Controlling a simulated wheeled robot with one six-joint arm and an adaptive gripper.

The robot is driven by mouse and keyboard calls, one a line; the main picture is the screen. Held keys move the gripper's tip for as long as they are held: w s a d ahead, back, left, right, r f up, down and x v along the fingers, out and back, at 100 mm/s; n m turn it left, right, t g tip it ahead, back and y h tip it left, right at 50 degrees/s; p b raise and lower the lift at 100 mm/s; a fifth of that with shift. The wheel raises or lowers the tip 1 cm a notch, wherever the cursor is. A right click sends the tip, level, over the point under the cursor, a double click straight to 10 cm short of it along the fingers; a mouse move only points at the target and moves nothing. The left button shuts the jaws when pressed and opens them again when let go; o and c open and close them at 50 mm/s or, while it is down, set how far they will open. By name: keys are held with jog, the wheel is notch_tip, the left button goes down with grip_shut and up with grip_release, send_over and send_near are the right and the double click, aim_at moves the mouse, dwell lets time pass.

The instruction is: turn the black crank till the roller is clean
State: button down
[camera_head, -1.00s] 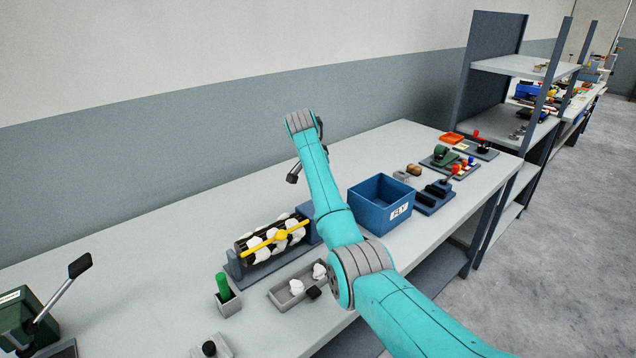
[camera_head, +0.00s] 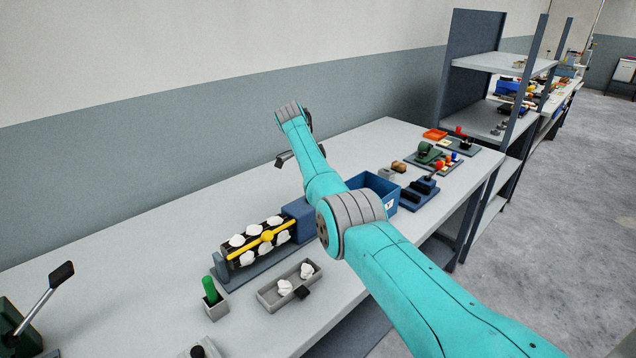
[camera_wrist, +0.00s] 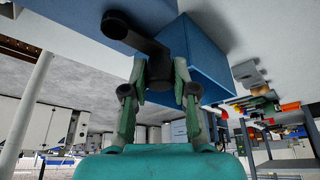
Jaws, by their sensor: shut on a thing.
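The roller (camera_head: 246,259) is black with several white tufts on it. A yellow bar (camera_head: 266,236) crosses in front of it. Its blue-grey end housing (camera_head: 300,214) stands at its right end, partly behind my arm. In the wrist view, the black crank (camera_wrist: 140,38) reaches from a round hub at the upper left toward my fingers. My gripper (camera_wrist: 162,78) is shut on the crank's handle end, with one finger on each side.
A blue bin (camera_head: 385,185) stands right of my arm, close behind the crank in the wrist view (camera_wrist: 205,60). A grey tray (camera_head: 268,297) with white tufts and a green-handled thing in a holder (camera_head: 210,290) lie in front of the roller. Small tools fill the right bench end.

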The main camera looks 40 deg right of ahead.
jog(key=shift+s+a+m+g+y, duration=0.25)
jog(key=shift+s+m+y, duration=0.35)
jog(key=shift+m, duration=0.85)
jog(key=shift+s+m+g+y, duration=0.4)
jog(key=shift+s+m, duration=0.25)
jog(key=shift+m, duration=0.8)
jog(key=c, duration=0.9)
grip_release()
notch_tip(320, 180, up, 10)
